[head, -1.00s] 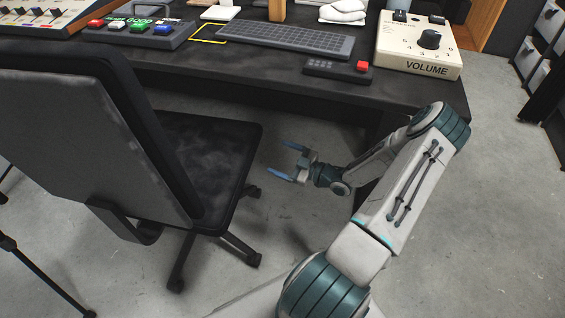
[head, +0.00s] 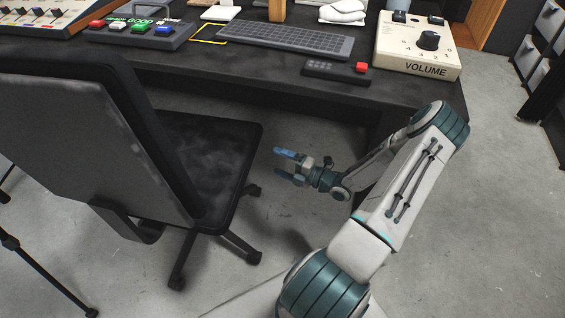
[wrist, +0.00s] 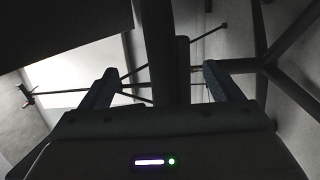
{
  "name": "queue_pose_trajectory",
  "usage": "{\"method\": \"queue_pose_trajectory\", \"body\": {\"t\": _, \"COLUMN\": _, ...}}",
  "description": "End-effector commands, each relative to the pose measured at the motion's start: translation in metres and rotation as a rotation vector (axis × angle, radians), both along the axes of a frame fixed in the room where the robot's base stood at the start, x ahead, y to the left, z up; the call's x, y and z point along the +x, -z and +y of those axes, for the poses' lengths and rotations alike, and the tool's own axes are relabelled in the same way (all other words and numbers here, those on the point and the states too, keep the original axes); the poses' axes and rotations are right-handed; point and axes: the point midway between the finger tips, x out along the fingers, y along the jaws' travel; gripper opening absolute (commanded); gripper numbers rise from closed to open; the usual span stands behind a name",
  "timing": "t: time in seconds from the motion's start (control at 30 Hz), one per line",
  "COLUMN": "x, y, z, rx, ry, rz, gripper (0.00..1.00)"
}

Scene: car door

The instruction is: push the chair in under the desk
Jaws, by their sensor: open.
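The black office chair (head: 205,155) stands at the left in the head view, its seat's far part by the desk's front edge and its tall grey backrest (head: 85,140) towards me. The black desk (head: 240,70) spans the back. My gripper (head: 278,165) is open and empty, to the right of the seat and apart from it, below desktop height. In the dark wrist view, the two fingers (wrist: 155,85) stand apart, with a dark post and the chair's legs (wrist: 290,80) beyond them. I cannot tell how far off these are.
On the desk are a keyboard (head: 285,40), a small box with a red button (head: 337,71), a volume box (head: 418,45) and a panel of coloured buttons (head: 140,32). A thin black stand (head: 40,270) is at the lower left. Grey floor (head: 505,220) is clear at the right.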

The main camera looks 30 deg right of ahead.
Motion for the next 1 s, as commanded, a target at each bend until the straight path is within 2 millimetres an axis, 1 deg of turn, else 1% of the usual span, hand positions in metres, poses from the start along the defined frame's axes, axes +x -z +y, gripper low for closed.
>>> {"method": "queue_pose_trajectory", "body": {"t": 0.33, "x": 0.000, "y": 0.000, "z": 0.000, "rx": -0.008, "ry": 0.000, "rz": -0.006, "gripper": 0.85}}
{"method": "queue_pose_trajectory", "body": {"t": 0.47, "x": 0.004, "y": 0.001, "z": 0.003, "rx": -0.008, "ry": -0.001, "rz": -0.006, "gripper": 0.85}}
{"method": "queue_pose_trajectory", "body": {"t": 0.57, "x": 0.013, "y": 0.001, "z": 0.010, "rx": -0.008, "ry": -0.003, "rz": -0.006, "gripper": 0.85}}
{"method": "queue_pose_trajectory", "body": {"t": 0.67, "x": 0.027, "y": 0.002, "z": 0.020, "rx": -0.007, "ry": -0.004, "rz": -0.006, "gripper": 0.85}}
{"method": "queue_pose_trajectory", "body": {"t": 1.0, "x": 0.082, "y": 0.002, "z": 0.057, "rx": -0.005, "ry": -0.003, "rz": -0.006, "gripper": 0.85}}
